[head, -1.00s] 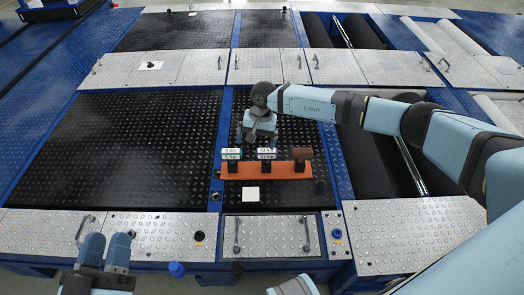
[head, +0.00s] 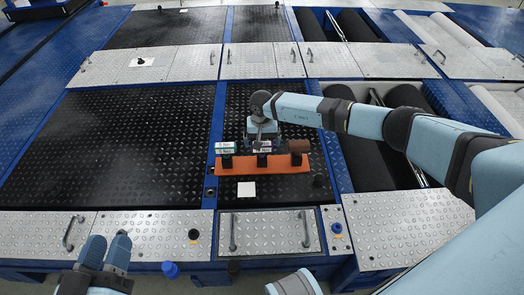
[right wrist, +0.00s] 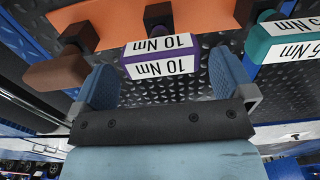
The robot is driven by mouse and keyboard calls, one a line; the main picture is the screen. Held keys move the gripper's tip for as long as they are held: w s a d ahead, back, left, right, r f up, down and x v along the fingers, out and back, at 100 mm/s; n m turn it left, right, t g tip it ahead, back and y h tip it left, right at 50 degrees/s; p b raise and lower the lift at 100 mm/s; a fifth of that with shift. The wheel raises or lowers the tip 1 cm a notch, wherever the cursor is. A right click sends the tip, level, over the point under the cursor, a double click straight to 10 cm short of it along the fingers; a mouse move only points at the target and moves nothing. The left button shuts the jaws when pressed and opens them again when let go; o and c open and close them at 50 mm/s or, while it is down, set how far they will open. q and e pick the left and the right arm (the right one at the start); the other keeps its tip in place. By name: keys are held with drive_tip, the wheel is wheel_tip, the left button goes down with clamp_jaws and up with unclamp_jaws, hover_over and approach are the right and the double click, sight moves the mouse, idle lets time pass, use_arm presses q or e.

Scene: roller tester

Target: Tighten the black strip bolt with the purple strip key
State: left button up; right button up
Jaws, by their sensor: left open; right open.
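The purple strip key (head: 262,149) stands in the orange rack (head: 235,168). In the right wrist view the purple key (right wrist: 160,58) has a purple head with white 10 Nm labels. My right gripper (head: 262,134) is over the rack and partly hides this key in the head view. In the right wrist view the open right gripper (right wrist: 164,72) has a finger to either side of the purple head; I cannot tell whether they touch it. My left gripper (head: 107,247) is open and empty at the lower left.
A teal key (right wrist: 285,40) labelled 5 Nm and a brown key (right wrist: 55,72) stand beside the purple one. A white square (head: 247,189) lies before the rack. A blue knob (head: 337,228) and a handled metal plate (head: 268,233) are at the front. The left black panel is clear.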

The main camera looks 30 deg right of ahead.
sight(262, 154)
wheel_tip(262, 154, down, 2)
drive_tip(key=shift+f, duration=0.2)
use_arm(q)
drive_tip(key=shift+f+g, duration=0.3)
drive_tip(key=shift+f, duration=0.4)
use_arm(e)
drive_tip(key=c, duration=0.9)
drive_tip(key=shift+r, duration=0.15)
